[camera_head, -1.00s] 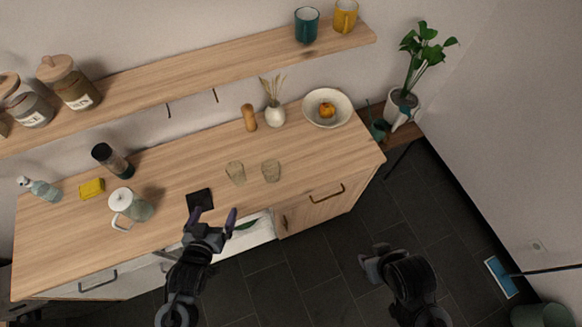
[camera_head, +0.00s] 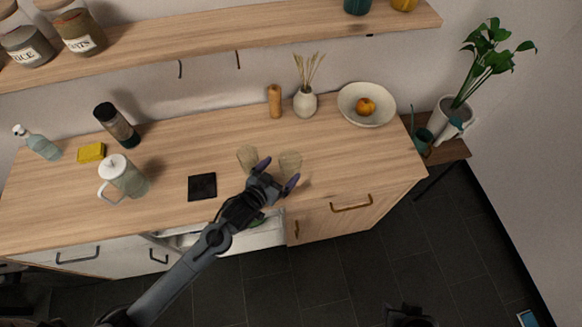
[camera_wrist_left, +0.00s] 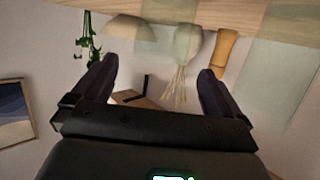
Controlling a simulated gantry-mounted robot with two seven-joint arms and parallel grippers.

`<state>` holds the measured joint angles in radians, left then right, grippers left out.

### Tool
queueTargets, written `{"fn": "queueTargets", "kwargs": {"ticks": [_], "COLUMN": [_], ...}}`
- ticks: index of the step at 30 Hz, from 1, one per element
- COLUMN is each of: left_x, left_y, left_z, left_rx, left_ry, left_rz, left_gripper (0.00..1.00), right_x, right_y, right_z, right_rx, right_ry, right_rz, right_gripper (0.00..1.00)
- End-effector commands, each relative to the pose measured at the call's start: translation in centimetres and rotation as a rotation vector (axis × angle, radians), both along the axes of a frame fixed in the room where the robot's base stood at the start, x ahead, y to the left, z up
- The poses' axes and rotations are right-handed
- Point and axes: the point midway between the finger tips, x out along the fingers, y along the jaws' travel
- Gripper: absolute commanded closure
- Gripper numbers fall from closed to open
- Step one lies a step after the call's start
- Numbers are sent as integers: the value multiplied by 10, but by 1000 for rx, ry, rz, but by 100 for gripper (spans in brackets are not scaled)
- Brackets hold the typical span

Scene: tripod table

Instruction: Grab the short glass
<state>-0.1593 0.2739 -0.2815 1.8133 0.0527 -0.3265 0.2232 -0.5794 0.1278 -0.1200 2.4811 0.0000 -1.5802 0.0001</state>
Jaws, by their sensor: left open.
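Two clear glasses stand side by side near the counter's front, a left glass (camera_head: 247,158) and a right glass (camera_head: 290,163). From above I cannot tell which is shorter. My left gripper (camera_head: 278,172) is open and empty just in front of the right glass, whose lower part is partly hidden by a finger. The left wrist view is upside down; its fingers (camera_wrist_left: 155,80) are apart, and a large see-through glass (camera_wrist_left: 278,75) shows at the right. My right gripper (camera_head: 408,316) barely shows at the bottom edge; its jaws cannot be made out.
Behind the glasses stand a wooden shaker (camera_head: 275,101), a vase with dried stems (camera_head: 305,103) and a bowl (camera_head: 350,107) holding an orange fruit. A black coaster (camera_head: 202,187) and a lidded jug (camera_head: 124,177) are to the left. A drawer (camera_head: 258,239) below is open.

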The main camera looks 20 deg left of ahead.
Motion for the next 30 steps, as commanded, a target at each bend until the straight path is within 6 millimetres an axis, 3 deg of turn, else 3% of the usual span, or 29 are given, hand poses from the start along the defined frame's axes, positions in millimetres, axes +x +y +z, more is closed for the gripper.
{"fn": "queueTargets", "kwargs": {"ticks": [10, 20, 30], "left_x": [22, 57, 61], "left_y": [-5, -11, -12], "left_z": [-8, -22, -24], "left_rx": [0, 0, 0], "left_ry": [1, 0, 1], "left_rz": [-1, -1, -1], "left_gripper": [0, 0, 3], "right_x": [0, 0, 0], "right_y": [1, 2, 3], "right_z": [-2, -6, -6], "right_rx": [2, 11, 11], "right_ry": [0, 1, 2], "right_rz": [-1, -7, -7], "right_gripper": [57, 57, 57]}}
